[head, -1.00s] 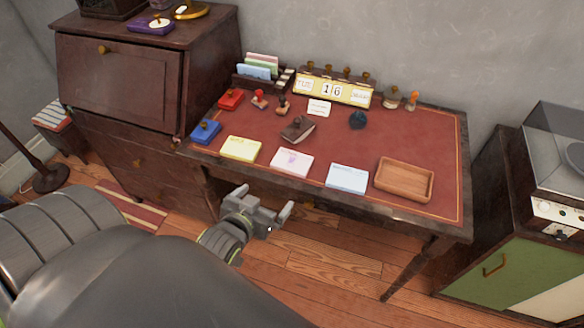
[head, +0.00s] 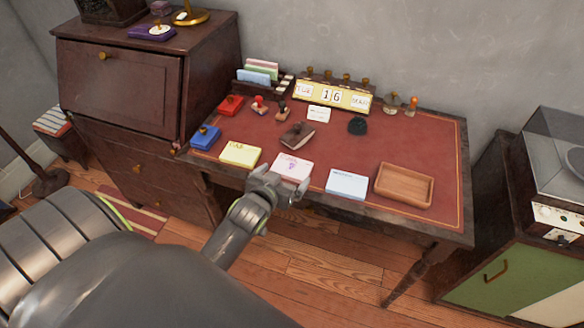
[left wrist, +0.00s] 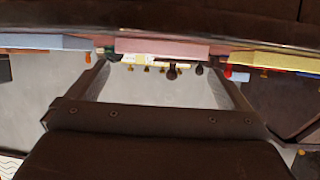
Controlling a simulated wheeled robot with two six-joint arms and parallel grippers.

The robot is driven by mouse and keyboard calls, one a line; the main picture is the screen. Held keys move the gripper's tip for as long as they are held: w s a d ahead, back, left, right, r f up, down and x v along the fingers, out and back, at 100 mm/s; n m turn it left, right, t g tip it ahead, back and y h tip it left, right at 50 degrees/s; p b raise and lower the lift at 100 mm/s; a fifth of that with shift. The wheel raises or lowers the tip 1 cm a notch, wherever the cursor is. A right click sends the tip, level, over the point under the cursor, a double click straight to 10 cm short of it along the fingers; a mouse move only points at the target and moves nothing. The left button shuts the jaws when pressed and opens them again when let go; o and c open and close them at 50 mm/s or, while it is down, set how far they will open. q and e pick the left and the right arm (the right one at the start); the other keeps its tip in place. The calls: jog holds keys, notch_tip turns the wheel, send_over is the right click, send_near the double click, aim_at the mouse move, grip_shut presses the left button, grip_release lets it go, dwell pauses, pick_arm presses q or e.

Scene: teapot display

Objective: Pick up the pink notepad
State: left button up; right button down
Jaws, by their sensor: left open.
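The pink notepad (head: 294,163) lies near the front edge of the desk, between a yellow pad (head: 240,153) and a light blue pad (head: 346,183). My left gripper (head: 282,181) is open and empty at the desk's front edge, just in front of the pink notepad. It overlaps the pad's near edge in the head view. In the left wrist view the scene is upside down, and the pink notepad (left wrist: 162,47) shows edge-on, centred ahead of the spread fingers (left wrist: 165,78). My right gripper is not in view.
The red-topped desk (head: 420,150) also holds a wooden tray (head: 404,184), a brown stamp-like block (head: 297,135), a blue box (head: 205,136), a red box (head: 230,105) and a calendar (head: 332,94). A dark cabinet (head: 120,85) stands left.

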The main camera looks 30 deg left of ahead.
aim_at(292, 168)
pick_arm(q)
jog(key=shift+x, duration=2.65)
jog(key=c, duration=0.6)
